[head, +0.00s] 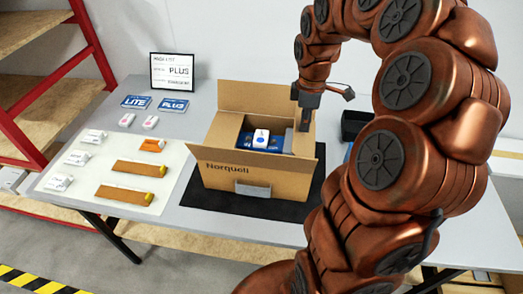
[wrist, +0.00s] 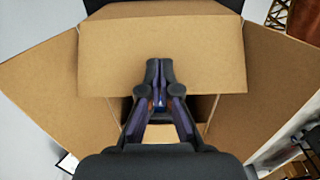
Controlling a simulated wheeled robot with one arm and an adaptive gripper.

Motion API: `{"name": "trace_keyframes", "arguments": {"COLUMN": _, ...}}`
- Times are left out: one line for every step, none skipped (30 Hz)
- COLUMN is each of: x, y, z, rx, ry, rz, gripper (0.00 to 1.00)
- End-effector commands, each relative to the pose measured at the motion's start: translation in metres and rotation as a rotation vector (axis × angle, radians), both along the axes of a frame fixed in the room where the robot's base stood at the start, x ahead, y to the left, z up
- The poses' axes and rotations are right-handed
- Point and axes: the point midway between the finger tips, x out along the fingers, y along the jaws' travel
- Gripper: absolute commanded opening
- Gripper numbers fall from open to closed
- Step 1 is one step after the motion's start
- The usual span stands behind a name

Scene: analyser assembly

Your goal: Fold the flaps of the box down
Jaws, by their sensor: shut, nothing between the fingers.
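The open cardboard box (head: 215,181) stands on a black mat (head: 287,211) on the table. Its back flap (head: 250,97) stands up behind the opening. A white-and-blue item (head: 261,138) shows inside the box. My gripper (head: 304,128) is at the box's back right corner, pointing down. In the wrist view my gripper (wrist: 153,64) is shut and empty, its tips over a wide flap (wrist: 160,40). Two more flaps spread outward, one on the left (wrist: 45,85) and one on the right (wrist: 285,85). Whether the tips touch the flap, I cannot tell. The gripper hides part of the opening.
Left of the box, a white mat (head: 85,195) holds small white packs and two brown strips with yellow ends. Blue LITE and PLUS cards (head: 173,105) and a sign (head: 172,71) are behind. A black bin (head: 353,125) stands to the right, partly behind my arm.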

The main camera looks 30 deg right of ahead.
Motion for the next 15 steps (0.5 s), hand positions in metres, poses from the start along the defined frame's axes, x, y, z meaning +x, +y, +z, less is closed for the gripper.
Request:
{"name": "trace_keyframes", "arguments": {"x": 0.002, "y": 0.003, "z": -0.001, "rx": 0.0, "ry": 0.0, "rz": 0.002, "gripper": 0.0}}
{"name": "trace_keyframes", "arguments": {"x": 0.003, "y": 0.004, "z": -0.002, "rx": 0.0, "ry": 0.0, "rz": 0.002, "gripper": 0.0}}
{"name": "trace_keyframes", "arguments": {"x": 0.003, "y": 0.004, "z": -0.002, "rx": 0.0, "ry": 0.0, "rz": 0.001, "gripper": 0.0}}
{"name": "trace_keyframes", "arguments": {"x": 0.004, "y": 0.005, "z": -0.003, "rx": 0.0, "ry": 0.0, "rz": 0.001, "gripper": 0.0}}
{"name": "trace_keyframes", "arguments": {"x": 0.004, "y": 0.005, "z": -0.003, "rx": 0.0, "ry": 0.0, "rz": 0.001, "gripper": 0.0}}
{"name": "trace_keyframes", "arguments": {"x": 0.005, "y": 0.006, "z": -0.004, "rx": 0.0, "ry": 0.0, "rz": 0.001, "gripper": 0.0}}
{"name": "trace_keyframes", "arguments": {"x": 0.005, "y": 0.007, "z": -0.006, "rx": -0.001, "ry": -0.001, "rz": 0.001, "gripper": 0.0}}
{"name": "trace_keyframes", "arguments": {"x": 0.006, "y": 0.008, "z": -0.007, "rx": -0.001, "ry": -0.001, "rz": 0.001, "gripper": 0.0}}
{"name": "trace_keyframes", "arguments": {"x": 0.008, "y": 0.01, "z": -0.009, "rx": -0.001, "ry": -0.001, "rz": 0.001, "gripper": 0.0}}
{"name": "trace_keyframes", "arguments": {"x": 0.009, "y": 0.011, "z": -0.011, "rx": -0.001, "ry": -0.001, "rz": 0.001, "gripper": 0.0}}
{"name": "trace_keyframes", "arguments": {"x": 0.01, "y": 0.013, "z": -0.013, "rx": -0.001, "ry": -0.001, "rz": 0.001, "gripper": 0.0}}
{"name": "trace_keyframes", "arguments": {"x": 0.012, "y": 0.015, "z": -0.016, "rx": -0.001, "ry": -0.001, "rz": 0.001, "gripper": 0.0}}
{"name": "trace_keyframes", "arguments": {"x": 0.013, "y": 0.017, "z": -0.017, "rx": -0.001, "ry": -0.001, "rz": 0.002, "gripper": 0.0}}
{"name": "trace_keyframes", "arguments": {"x": 0.014, "y": 0.018, "z": -0.019, "rx": -0.001, "ry": -0.001, "rz": 0.002, "gripper": 0.0}}
{"name": "trace_keyframes", "arguments": {"x": 0.015, "y": 0.019, "z": -0.02, "rx": -0.001, "ry": -0.001, "rz": 0.002, "gripper": 0.0}}
